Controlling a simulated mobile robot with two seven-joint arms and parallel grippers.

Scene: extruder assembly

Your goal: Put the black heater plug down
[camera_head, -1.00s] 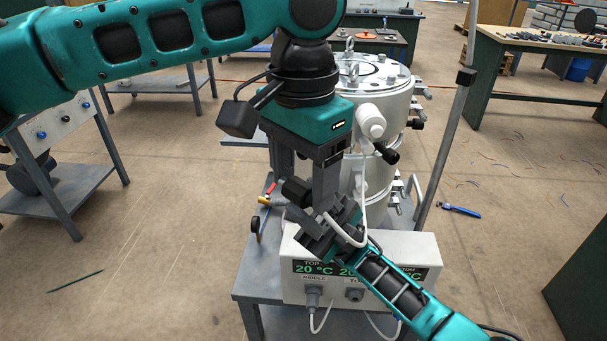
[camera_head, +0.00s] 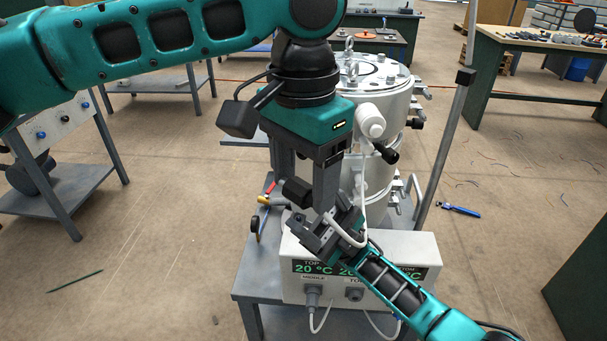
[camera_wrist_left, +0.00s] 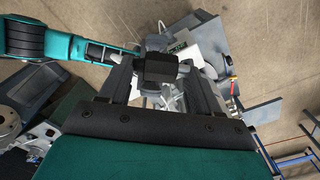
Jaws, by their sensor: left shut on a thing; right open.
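The black heater plug (camera_head: 297,191) is between the fingers of my left gripper (camera_head: 307,193), which is shut on it and points down above the control box. In the left wrist view the plug (camera_wrist_left: 160,68) shows as a dark block between the two fingers. My right gripper (camera_head: 326,234) is open, just below the plug and left fingers, its arm coming from the lower right. The pictures do not show clearly whether it touches the plug. A white cable (camera_head: 347,238) loops over the right gripper.
The white control box (camera_head: 425,262) with green temperature displays stands on a grey cart (camera_head: 258,285). The white extruder barrel (camera_head: 380,105) rises behind the grippers. A red-and-yellow-handled tool (camera_head: 266,198) lies on the cart's left part. A grey pole (camera_head: 447,140) stands at the right.

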